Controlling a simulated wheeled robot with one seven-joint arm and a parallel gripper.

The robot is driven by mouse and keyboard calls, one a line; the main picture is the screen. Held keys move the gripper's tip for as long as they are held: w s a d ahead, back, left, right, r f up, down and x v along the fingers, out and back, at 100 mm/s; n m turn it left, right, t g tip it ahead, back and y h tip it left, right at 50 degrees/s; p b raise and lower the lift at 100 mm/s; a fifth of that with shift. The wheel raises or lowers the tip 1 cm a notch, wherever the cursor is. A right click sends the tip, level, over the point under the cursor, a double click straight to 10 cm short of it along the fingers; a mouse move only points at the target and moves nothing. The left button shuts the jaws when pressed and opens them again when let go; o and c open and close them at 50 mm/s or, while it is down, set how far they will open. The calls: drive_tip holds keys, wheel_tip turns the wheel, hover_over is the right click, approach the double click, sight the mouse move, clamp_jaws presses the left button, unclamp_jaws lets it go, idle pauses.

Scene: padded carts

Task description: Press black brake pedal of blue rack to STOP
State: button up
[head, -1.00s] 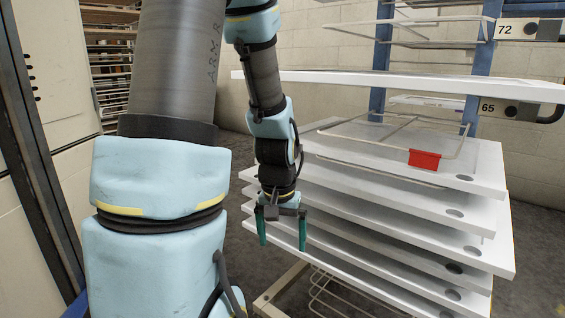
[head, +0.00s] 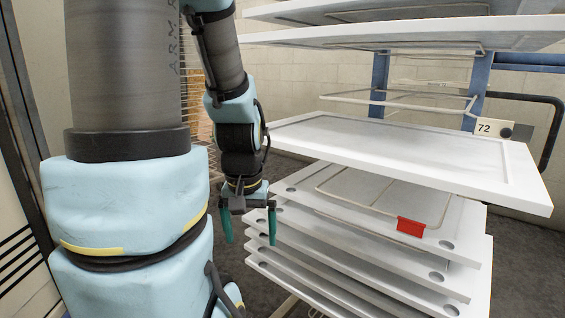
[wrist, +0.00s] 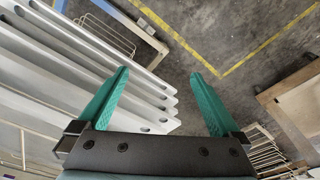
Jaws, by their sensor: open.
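The blue rack shows in the head view as blue uprights (head: 480,88) behind white panels, with a tag marked 72 (head: 484,128). Its foot is hidden behind the stacked panels, and I see no black brake pedal in either view. My gripper (head: 250,240) has two green fingers, is open and empty, and points down just left of the lower panel stack.
A stack of white panels (head: 460,285) with a red clip (head: 410,227) on a wire frame stands right of my gripper. A larger white panel (head: 400,150) juts out above it. The wrist view shows yellow floor lines (wrist: 265,42) and a wooden-edged cart (wrist: 290,95) at right.

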wheel_tip(320, 180, up, 6)
drive_tip(key=p, duration=0.4)
drive_tip(key=shift+r, duration=0.25)
